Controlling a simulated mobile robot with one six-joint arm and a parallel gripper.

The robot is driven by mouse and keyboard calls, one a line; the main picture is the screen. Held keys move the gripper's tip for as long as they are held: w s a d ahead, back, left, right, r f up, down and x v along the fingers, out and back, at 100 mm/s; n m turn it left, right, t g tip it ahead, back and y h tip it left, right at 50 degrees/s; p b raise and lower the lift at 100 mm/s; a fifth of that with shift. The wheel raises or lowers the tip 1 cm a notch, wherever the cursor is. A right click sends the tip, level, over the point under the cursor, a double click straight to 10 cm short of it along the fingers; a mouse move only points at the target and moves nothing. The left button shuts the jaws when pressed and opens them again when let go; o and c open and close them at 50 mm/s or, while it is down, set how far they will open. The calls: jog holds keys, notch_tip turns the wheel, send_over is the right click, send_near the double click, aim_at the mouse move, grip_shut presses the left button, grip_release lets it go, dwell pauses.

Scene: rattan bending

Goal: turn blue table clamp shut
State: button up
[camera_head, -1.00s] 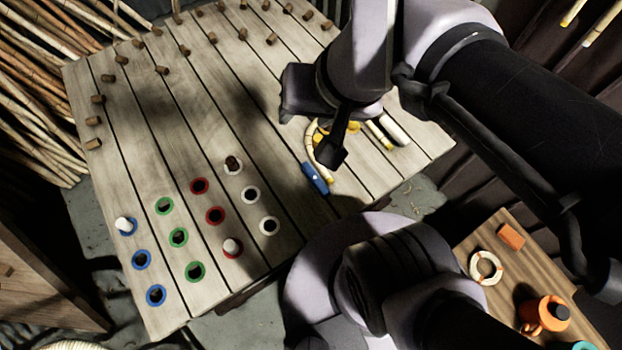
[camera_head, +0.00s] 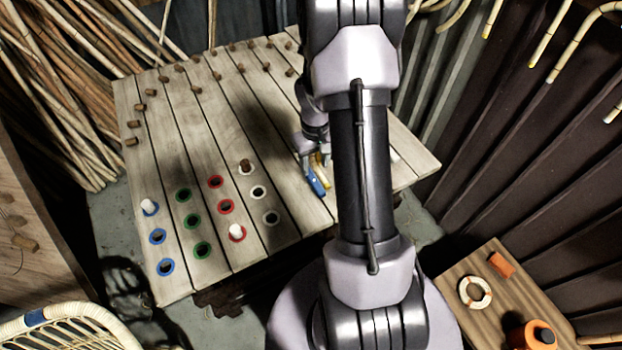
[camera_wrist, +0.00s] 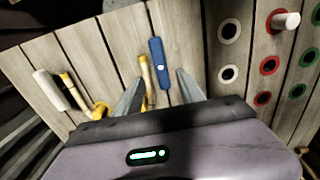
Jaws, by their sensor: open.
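The blue table clamp (camera_head: 316,184) lies near the right front part of the slatted worktable (camera_head: 300,213). In the wrist view its blue bar (camera_wrist: 157,62) with a pale dot points away from my gripper. A yellow piece (camera_wrist: 146,72) lies just left of it, and what it belongs to is unclear. My gripper (camera_wrist: 158,88) is open, with one finger on each side of the blue bar's near end, and empty. Whether the fingers touch the clamp I cannot tell. In the head view my gripper (camera_head: 313,152) is partly hidden behind my arm.
Left of the clamp are white, red, green and blue ringed holes (camera_head: 202,250), some holding pegs. Another yellow tool (camera_wrist: 75,92) and a white cylinder (camera_wrist: 50,89) lie left in the wrist view. A small side table (camera_head: 450,290) stands lower right.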

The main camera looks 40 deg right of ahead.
aim_at(314, 180)
notch_tip(314, 180, down, 7)
jog(key=shift+b, duration=0.75)
grip_shut()
